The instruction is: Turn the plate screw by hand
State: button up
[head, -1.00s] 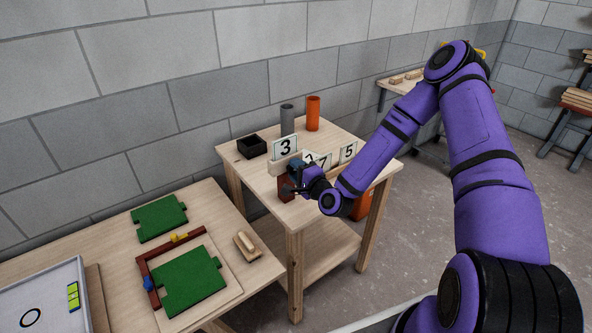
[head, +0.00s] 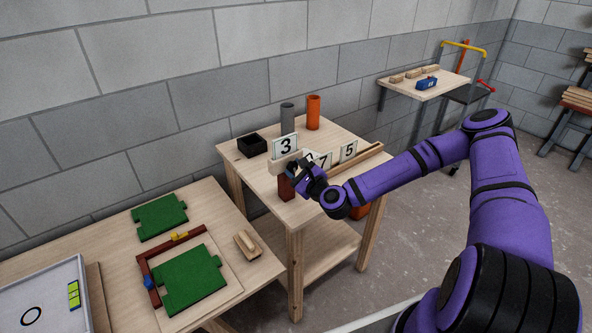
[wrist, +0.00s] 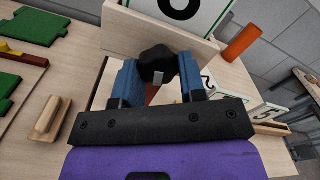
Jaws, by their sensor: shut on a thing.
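The plate screw has a black knob (wrist: 158,62), seen in the wrist view in front of a pale wooden holder (wrist: 125,22). The holder carries a white number plate (head: 285,146) marked 3 in the head view; only its lower part (wrist: 212,12) shows in the wrist view. My gripper (wrist: 157,70) is shut on the knob, one blue finger on each side. In the head view my gripper (head: 300,172) is at the holder's front, above a red-brown block (head: 286,188). The fingers hide the knob there.
A black box (head: 252,145), a grey cylinder (head: 287,118) and an orange cylinder (head: 313,112) stand behind.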

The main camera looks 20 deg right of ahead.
jog(key=shift+m, duration=1.2)
jog(key=shift+f, duration=0.1)
jog(key=o, duration=0.9)
jog(key=shift+s, duration=0.15)
jog(key=v, duration=1)
jog(key=shift+s+d, duration=0.1)
jog(key=shift+s, duration=0.2)
